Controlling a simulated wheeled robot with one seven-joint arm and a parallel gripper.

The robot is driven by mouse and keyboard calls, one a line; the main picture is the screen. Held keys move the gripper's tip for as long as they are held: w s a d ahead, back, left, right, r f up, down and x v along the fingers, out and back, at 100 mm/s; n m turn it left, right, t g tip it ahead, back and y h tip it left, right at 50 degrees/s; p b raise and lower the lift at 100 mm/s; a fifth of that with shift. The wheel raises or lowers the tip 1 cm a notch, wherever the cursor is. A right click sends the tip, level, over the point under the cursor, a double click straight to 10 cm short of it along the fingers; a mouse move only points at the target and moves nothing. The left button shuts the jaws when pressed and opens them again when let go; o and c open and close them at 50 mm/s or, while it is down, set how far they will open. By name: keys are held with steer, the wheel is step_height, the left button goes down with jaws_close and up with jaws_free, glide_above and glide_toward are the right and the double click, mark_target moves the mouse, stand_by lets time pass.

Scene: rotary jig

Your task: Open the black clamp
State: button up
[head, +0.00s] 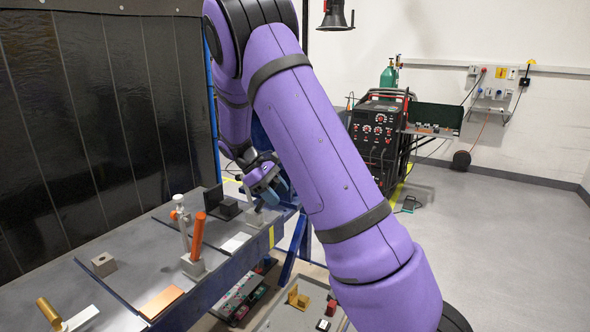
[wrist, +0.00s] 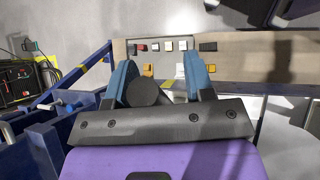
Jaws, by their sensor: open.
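My gripper (head: 268,186) is at the far end of the jig table in the head view, with its blue fingers pointing down. In the wrist view the two blue fingers (wrist: 160,82) stand apart. A dark round end, which looks like the black clamp's handle (wrist: 143,92), shows between them, closer to the left finger. I cannot tell whether it touches that finger. The clamp's base is hidden in the wrist view. In the head view my gripper and arm hide most of this clamp.
An orange-handled clamp (head: 196,240) stands mid-table, and a gold-handled one (head: 50,312) is at the near left. A dark curtain (head: 90,130) borders the left.

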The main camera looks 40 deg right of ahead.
steer(key=s+f+t+y, duration=0.3)
steer(key=f+t, duration=0.3)
steer(key=t, duration=0.1)
step_height(320, 180, up, 10)
steer(key=a+r, duration=0.1)
steer(key=s+a+r+m+t, duration=0.1)
steer(key=s+a+r, duration=0.2)
steer(key=s, duration=0.3)
steer(key=s+a+r+m+t+y, duration=0.1)
steer(key=s+a+r, duration=0.3)
steer(key=s+r, duration=0.1)
steer(key=s+a+r+m+t+y, duration=0.1)
steer(key=s+a+r, duration=0.2)
steer(key=s, duration=0.4)
steer(key=shift+s+a+r+m, duration=0.2)
steer(key=shift+r+m, duration=0.1)
steer(key=shift+r, duration=0.2)
steer(key=shift+w, duration=0.1)
